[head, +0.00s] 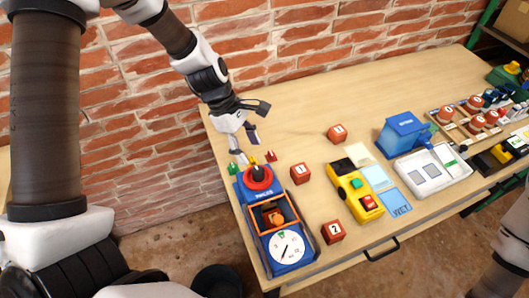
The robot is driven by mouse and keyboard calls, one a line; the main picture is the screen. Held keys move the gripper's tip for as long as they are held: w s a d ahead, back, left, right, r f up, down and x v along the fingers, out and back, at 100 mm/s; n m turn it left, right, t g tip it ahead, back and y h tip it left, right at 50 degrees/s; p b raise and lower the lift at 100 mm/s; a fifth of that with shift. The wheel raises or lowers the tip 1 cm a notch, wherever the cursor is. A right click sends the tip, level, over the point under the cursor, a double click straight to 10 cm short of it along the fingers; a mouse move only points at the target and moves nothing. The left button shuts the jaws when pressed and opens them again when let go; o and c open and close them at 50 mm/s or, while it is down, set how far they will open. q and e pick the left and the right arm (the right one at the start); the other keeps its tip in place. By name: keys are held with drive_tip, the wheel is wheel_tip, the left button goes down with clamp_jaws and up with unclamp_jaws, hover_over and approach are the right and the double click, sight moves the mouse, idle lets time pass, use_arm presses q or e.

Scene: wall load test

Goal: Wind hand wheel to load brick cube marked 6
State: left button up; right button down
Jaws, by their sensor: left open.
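The blue press (254,213) stands at the table's left end. Its red hand wheel (259,180) has a dark hub, and its white round dial (287,247) has a dark needle. An orange part sits in the dark bay between wheel and dial; whether a cube is under it, I cannot tell. Red brick cubes stand apart on the table: one beside the press (301,174), one further back (337,133), and one at the front (333,232) that seems marked 7. The other marks are too small to read. My left gripper (247,150) is open and empty, above and behind the wheel. My right gripper is out of view.
A yellow device (355,191) with green and red buttons stands right of the press, by pale and blue mats. A blue box (403,134), a white tray (433,172) and a wooden rack (470,124) lie further right. A brick wall runs behind the table (300,115).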

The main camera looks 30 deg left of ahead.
sight(256, 170)
use_arm(q)
drive_tip(key=shift+s+f, duration=0.15)
drive_tip(key=shift+s, duration=0.05)
drive_tip(key=f, duration=0.1)
drive_tip(key=f+b, duration=0.1)
drive_tip(key=s, duration=0.1)
drive_tip(key=shift+d+f, duration=0.4)
drive_tip(key=b+x, duration=0.1)
drive_tip(key=x, duration=0.1)
drive_tip(key=w+b+x, duration=0.1)
drive_tip(key=x, duration=0.1)
drive_tip(key=shift+d+f, duration=0.1)
drive_tip(key=shift+d, duration=0.15)
drive_tip(key=shift+s+a, duration=0.1)
drive_tip(key=shift+s, duration=0.2)
clamp_jaws()
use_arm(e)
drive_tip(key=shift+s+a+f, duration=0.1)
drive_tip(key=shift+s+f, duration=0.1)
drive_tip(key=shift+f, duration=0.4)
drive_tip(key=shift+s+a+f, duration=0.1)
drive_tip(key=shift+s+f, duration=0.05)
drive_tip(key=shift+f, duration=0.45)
